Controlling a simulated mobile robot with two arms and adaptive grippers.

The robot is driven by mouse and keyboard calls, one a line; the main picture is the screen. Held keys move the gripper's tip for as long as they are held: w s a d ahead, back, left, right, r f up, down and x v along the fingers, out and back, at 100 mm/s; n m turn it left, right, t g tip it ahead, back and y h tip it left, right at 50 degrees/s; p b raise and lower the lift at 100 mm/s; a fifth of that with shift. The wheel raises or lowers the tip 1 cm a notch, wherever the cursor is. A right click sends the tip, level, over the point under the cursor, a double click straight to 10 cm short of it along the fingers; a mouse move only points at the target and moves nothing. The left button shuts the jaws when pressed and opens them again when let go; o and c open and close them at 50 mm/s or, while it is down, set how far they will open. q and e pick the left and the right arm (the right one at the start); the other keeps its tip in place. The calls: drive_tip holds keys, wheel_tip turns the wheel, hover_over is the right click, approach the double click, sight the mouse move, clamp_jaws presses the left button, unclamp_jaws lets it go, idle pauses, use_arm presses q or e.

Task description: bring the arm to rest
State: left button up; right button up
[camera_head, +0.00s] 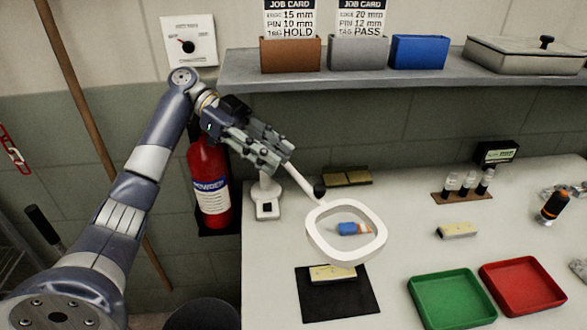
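My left arm comes in from the left, and its gripper (281,160) is above the left part of the bench, in front of the upper part of the white magnifier lamp. Its two grey fingers point right and slightly down. I cannot tell whether they are open or shut, or whether they touch the lamp's arm behind them. The lamp's ring (318,245) hangs over the bench, with a blue and orange item (350,229) showing through it. My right gripper is not in view.
A shelf (400,78) with brown, grey and blue bins crosses above. A red extinguisher (209,180) stands left of the bench. A black mat (337,300), green tray (452,300) and red tray (522,285) lie on the bench. A wooden pole leans at left.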

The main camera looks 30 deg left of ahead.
use_arm(q)
drive_tip(key=shift+v, duration=1.1)
drive_tip(key=shift+d+f, duration=0.1)
drive_tip(key=shift+f, duration=0.05)
